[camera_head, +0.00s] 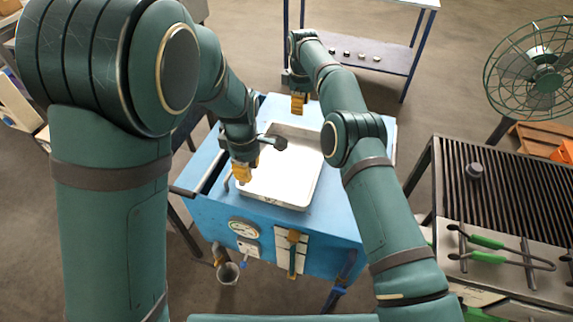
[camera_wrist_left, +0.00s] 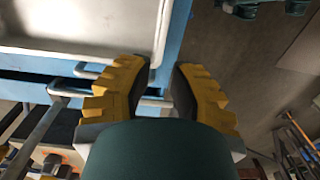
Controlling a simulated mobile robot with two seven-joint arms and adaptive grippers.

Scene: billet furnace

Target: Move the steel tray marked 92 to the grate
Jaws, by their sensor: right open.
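A shallow steel tray (camera_head: 283,180) with a pale inside lies on top of the blue furnace (camera_head: 335,215). A small mark on its near rim is too small to read. My left gripper (camera_head: 244,172) is at the tray's left side, near its front left corner. In the left wrist view its yellow fingers (camera_wrist_left: 160,78) are apart, with the tray (camera_wrist_left: 75,38) at upper left; I cannot tell whether the rim is between them. My right gripper (camera_head: 298,103) is open at the tray's far side. The grate (camera_head: 510,170) of dark bars is at the right.
Green-handled tongs (camera_head: 490,242) lie on the near part of the grate's stand. A green fan (camera_head: 540,75) stands behind it. A blue-framed table (camera_head: 365,55) with small pieces on its shelf is at the back. A bucket (camera_head: 228,272) stands by the furnace's front.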

